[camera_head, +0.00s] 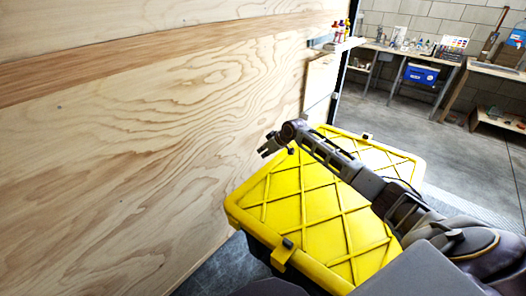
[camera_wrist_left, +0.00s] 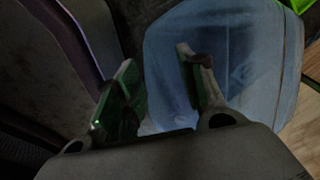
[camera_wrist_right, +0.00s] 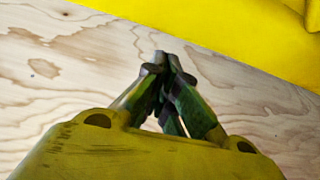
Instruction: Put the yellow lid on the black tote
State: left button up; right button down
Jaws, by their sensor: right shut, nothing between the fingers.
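The yellow lid (camera_head: 310,215) has raised diagonal ribs and lies over the top of the black tote (camera_head: 261,252). Only a small dark part of the tote's side shows under the lid's near left corner. I cannot tell whether the lid is fully seated all round. My right arm reaches across above the lid. My right gripper (camera_head: 266,150) is shut and empty, just past the lid's left edge, near the wooden wall. The right wrist view shows its fingertips (camera_wrist_right: 162,65) together, with the lid (camera_wrist_right: 235,30) above. My left gripper (camera_wrist_left: 155,62) is open and empty, away from the lid.
A plywood wall (camera_head: 130,130) stands close along the left of the tote. A workbench (camera_head: 405,52) with small items and a blue box (camera_head: 421,74) beneath stands at the back. The grey floor (camera_head: 400,125) between is clear. A bluish surface (camera_wrist_left: 220,75) lies behind my left fingers.

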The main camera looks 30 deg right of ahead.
pick_arm(q)
jog(key=shift+s+f, duration=0.15)
jog(key=shift+s, duration=1.45)
pick_arm(e)
jog(key=shift+s+d, duration=0.3)
jog(key=shift+s, duration=0.4)
jog(key=shift+s+d, duration=0.3)
jog(key=shift+s, duration=0.35)
pick_arm(q)
jog(key=shift+w, duration=0.1)
